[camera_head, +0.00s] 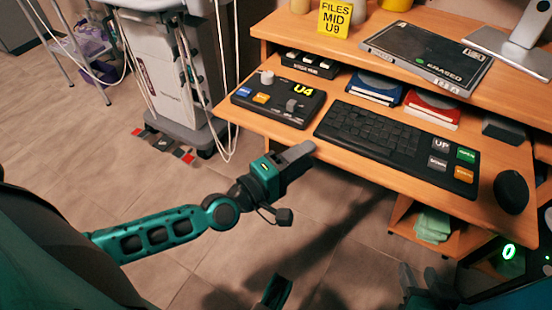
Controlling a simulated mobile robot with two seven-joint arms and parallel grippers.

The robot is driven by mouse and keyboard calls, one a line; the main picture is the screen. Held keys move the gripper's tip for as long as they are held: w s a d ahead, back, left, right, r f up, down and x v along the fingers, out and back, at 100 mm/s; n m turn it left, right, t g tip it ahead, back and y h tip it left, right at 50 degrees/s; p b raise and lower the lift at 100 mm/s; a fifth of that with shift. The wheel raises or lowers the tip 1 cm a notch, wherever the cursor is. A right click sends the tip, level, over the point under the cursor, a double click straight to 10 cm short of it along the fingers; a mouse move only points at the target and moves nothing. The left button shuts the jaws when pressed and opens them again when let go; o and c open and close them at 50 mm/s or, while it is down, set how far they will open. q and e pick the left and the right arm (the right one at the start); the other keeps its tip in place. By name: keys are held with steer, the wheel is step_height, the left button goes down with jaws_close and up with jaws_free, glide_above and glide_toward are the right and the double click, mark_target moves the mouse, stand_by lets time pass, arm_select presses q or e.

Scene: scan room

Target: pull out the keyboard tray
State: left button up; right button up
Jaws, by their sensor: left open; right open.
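The wooden keyboard tray (380,170) sticks out past the front edge of the desk top. It carries a black keyboard (372,134), a dark control box marked U4 (278,104), and a black mouse (510,191). My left gripper (304,152) is open, with its fingers at the front edge of the tray, left of the middle. I cannot tell whether they touch it. My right gripper (420,280) is open and low at the bottom right, partly cut off by the frame, away from the tray.
The desk top (300,24) above holds a dark case marked ERASED (427,56) and a yellow sign (335,18). Blue (374,88) and red (432,107) items lie beneath it. A white cart (165,75) with hanging cables stands left.

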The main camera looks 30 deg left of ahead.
arm_select(q)
steer(key=v, duration=1.1)
steer(key=shift+p, duration=0.35)
